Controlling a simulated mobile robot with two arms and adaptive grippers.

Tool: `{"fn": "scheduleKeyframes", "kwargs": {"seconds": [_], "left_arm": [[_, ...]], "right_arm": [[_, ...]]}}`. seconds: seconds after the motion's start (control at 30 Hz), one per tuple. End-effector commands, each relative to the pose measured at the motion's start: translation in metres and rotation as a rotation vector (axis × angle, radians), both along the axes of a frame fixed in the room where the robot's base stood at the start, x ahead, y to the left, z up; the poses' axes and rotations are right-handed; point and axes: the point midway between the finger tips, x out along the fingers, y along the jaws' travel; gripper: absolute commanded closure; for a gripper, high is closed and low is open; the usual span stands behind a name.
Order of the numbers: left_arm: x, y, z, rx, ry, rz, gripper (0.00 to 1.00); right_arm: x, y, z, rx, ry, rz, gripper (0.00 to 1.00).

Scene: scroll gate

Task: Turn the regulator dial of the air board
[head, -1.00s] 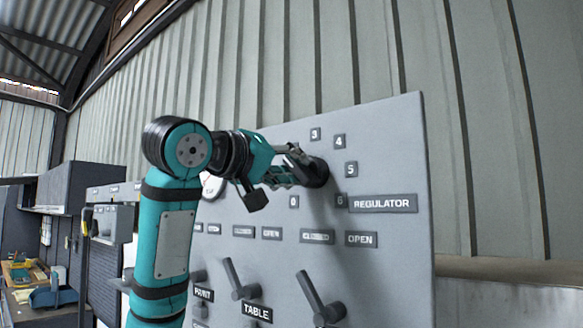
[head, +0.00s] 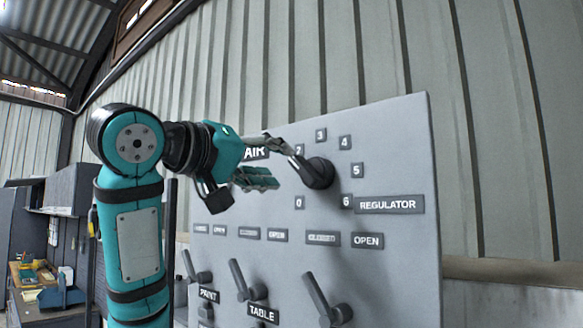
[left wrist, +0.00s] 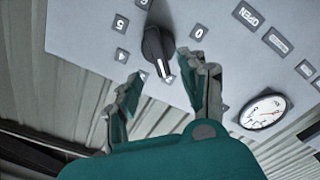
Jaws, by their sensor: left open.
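The regulator dial (head: 319,173) is a black knob on the grey air board (head: 395,140), ringed by small number plates. In the head view its narrow end points up and left, near the 2 plate. The left wrist view shows the dial (left wrist: 154,46) with a pale mark on its near end. My left gripper (head: 282,165) is to the left of the dial, a little off the board. In the left wrist view its fingers (left wrist: 160,78) are spread on either side of the dial's near end, with nothing clearly held. The 1 plate is hidden. My right gripper is out of view.
Below the dial are plates reading OPEN and CLOSED, and several black levers (head: 327,302) stick out. A round gauge (left wrist: 262,112) sits on the board. A workbench (head: 45,305) stands far left. The board's right side is clear.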

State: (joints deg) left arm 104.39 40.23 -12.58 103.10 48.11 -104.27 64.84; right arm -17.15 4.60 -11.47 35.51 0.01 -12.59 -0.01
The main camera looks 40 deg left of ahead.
Motion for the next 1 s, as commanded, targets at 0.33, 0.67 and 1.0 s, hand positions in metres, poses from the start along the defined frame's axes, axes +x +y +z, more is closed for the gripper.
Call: {"fn": "scheduleKeyframes", "kwargs": {"seconds": [0.33, 0.67, 1.0], "left_arm": [[-0.048, 0.004, 0.0, 0.0, 0.001, 0.001, 0.58], [-0.051, 0.004, 0.0, -0.001, 0.001, 0.001, 0.58], [-0.051, 0.004, 0.0, 0.0, 0.001, 0.0, 0.58]], "right_arm": [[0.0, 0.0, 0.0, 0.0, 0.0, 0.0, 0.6], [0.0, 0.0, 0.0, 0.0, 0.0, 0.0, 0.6], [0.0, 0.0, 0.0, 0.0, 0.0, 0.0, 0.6]]}}
